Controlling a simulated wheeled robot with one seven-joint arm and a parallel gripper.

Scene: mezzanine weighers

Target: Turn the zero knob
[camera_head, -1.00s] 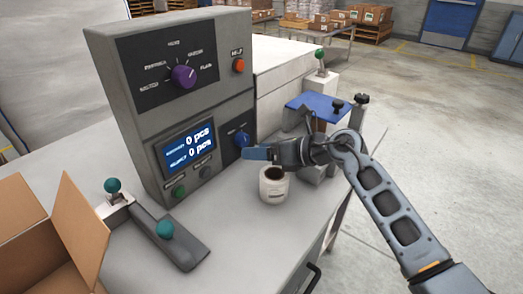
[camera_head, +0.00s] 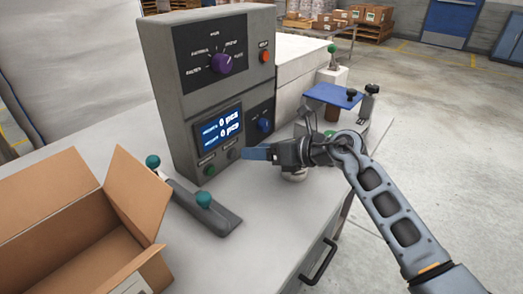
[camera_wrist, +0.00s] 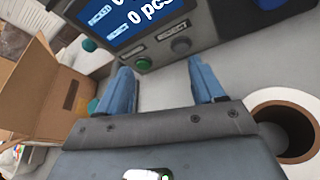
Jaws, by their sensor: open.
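The grey control unit (camera_head: 170,110) stands on the table. A purple knob (camera_head: 222,64) sits on its upper black panel among marked positions, and a blue knob (camera_head: 264,125) on a lower dark panel right of the display. The labels are too small to tell which is the zero knob. My gripper (camera_head: 244,153) is open and empty, just in front of the unit's lower part, below and left of the blue knob. In the wrist view, its blue fingers are apart, facing a green button (camera_wrist: 143,64) and a grey button (camera_wrist: 181,46); neither knob is clearly seen there.
A display (camera_head: 220,127) reads 0 pcs. A green-knobbed lever (camera_head: 215,212) and open cardboard box (camera_head: 75,225) are at left.

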